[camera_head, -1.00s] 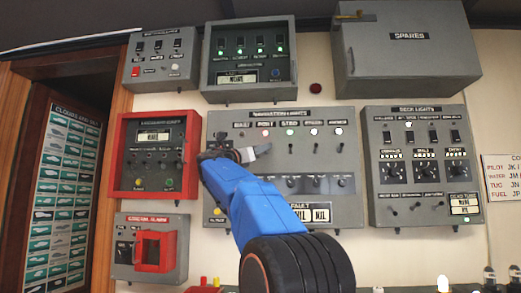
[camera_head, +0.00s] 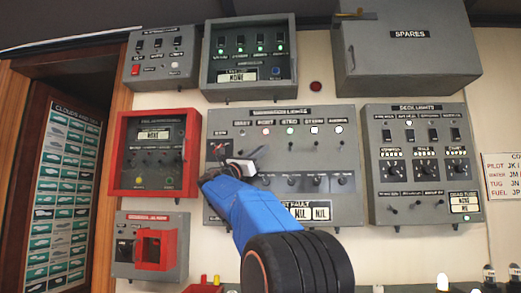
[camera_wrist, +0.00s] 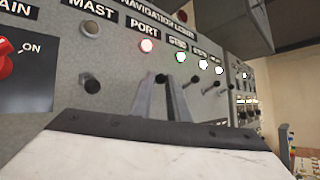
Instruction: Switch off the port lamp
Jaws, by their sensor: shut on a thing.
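The grey navigation lights panel (camera_head: 350,205) is ahead of me. Its port lamp (camera_head: 265,131) glows pinkish red, and it also shows lit under the PORT label in the wrist view (camera_wrist: 147,46). My gripper (camera_head: 257,155) is at the panel below this lamp. In the wrist view its two fingers (camera_wrist: 160,95) point up at the panel, close together. The dark tip of the port switch (camera_wrist: 160,78) shows between them; the fingers hide most of its lever, so I cannot tell its position clearly.
The mast switch (camera_wrist: 91,84) stands left of the fingers, and a red main knob (camera_wrist: 6,62) is farther left. The starboard switch (camera_wrist: 186,83) is close on the right. The starboard lamp (camera_head: 290,130) is lit green. A red-framed panel (camera_head: 124,160) hangs to the left.

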